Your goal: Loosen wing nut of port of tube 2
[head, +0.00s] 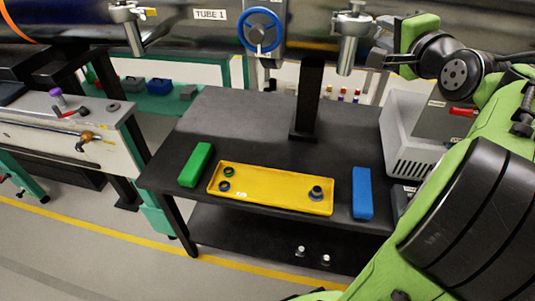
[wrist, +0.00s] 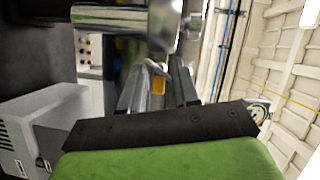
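A metal clamped port with a short pipe (head: 350,40) hangs at the top of the head view, left of my gripper (head: 384,60). No tube 2 label is readable. In the wrist view the port's metal cylinder (wrist: 163,22) is close ahead at the top. My gripper (wrist: 158,88) shows two grey fingers spread apart. A small shiny metal piece (wrist: 182,72), possibly the wing nut, lies near the right finger; I cannot tell whether they touch. A small yellow piece (wrist: 158,85) shows between the fingers, its depth unclear.
A blue handwheel valve (head: 261,30) and another port (head: 128,25) are to the left, by the TUBE 1 label (head: 210,14). Below is a black table (head: 240,115) with a yellow tray (head: 270,193), a green box (head: 196,164) and a blue box (head: 362,193).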

